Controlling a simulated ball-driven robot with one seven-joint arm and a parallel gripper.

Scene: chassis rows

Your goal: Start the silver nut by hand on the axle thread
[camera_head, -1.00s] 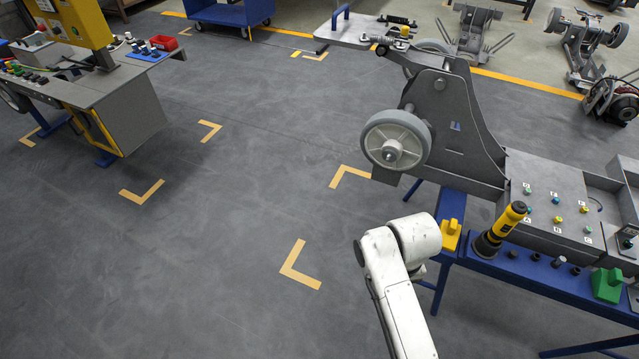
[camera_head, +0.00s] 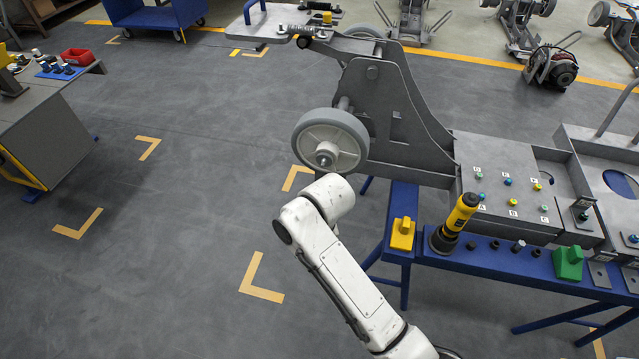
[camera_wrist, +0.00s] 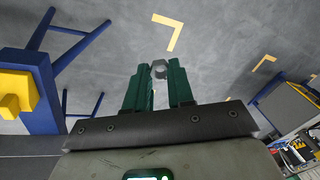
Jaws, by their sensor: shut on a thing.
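The silver nut (camera_wrist: 159,69) is held between the tips of the green fingers of my gripper (camera_wrist: 159,76) in the wrist view. The gripper is shut on it, and the floor shows beyond. In the head view my white arm reaches up toward the wheel, and my gripper is not clearly visible there. The grey wheel (camera_head: 312,152) is mounted on the side of the grey chassis (camera_head: 392,120). The axle end (camera_head: 326,156) sticks out at the wheel's hub, above and behind my arm. No nut can be made out on it.
A blue bench (camera_head: 497,264) carries the chassis, with a yellow block (camera_head: 402,233), a yellow-black tool (camera_head: 455,224) and a green block (camera_head: 568,263) along its front edge. A workbench (camera_head: 48,130) stands at left. The floor between is clear.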

